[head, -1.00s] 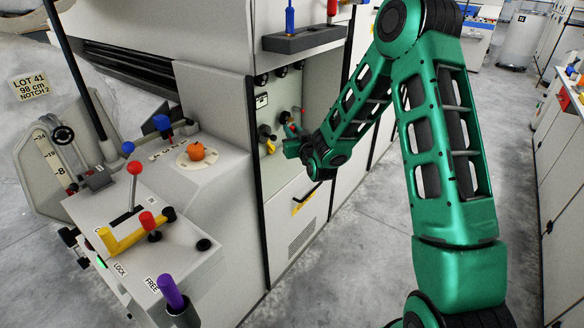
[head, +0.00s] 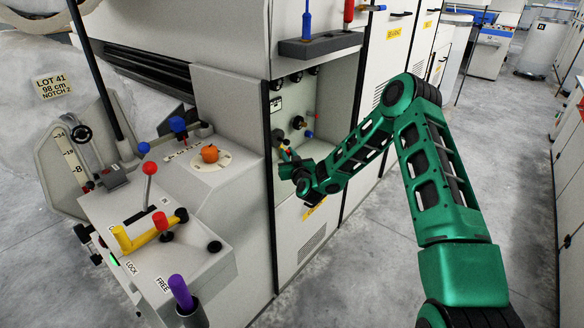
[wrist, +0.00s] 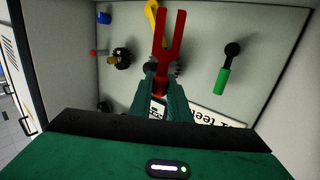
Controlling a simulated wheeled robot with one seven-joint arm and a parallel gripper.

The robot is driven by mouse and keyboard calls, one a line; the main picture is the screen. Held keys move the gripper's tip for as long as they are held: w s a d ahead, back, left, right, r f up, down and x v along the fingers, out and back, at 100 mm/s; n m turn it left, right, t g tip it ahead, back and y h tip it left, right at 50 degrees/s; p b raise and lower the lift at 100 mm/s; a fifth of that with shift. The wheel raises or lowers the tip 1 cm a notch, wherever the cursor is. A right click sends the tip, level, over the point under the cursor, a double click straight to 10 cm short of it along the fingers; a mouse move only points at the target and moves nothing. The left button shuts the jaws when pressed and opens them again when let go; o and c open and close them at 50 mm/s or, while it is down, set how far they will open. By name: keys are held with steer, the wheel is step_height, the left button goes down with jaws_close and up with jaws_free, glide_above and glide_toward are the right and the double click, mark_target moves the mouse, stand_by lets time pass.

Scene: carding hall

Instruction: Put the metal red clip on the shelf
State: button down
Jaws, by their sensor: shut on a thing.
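My gripper (head: 287,163) is at the lower left of the open cabinet recess. In the wrist view its teal fingers (wrist: 158,86) are shut on a red two-pronged piece (wrist: 171,38), which looks like the metal red clip. The prongs point away from the gripper, toward the recess back panel. In the head view the clip is too small to make out clearly. A dark grey shelf-like ledge (head: 325,45) is above the recess, holding upright blue and red tools. I cannot tell whether this is the task's shelf.
The wrist view shows a yellow part (wrist: 152,12) behind the clip, a green-handled part (wrist: 222,80) to the right, and a dark knob (wrist: 122,58) and blue knob (wrist: 104,18) to the left. A console with levers (head: 160,225) stands left of the cabinet. The floor at right (head: 500,160) is clear.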

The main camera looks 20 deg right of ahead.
steer(key=shift+f, duration=2.55)
steer(key=c, duration=1.7)
jaws_free()
steer(key=shift+o, duration=0.2)
steer(key=s, duration=1.2)
steer(key=shift+d+r, duration=0.2)
steer(key=shift+r, duration=0.15)
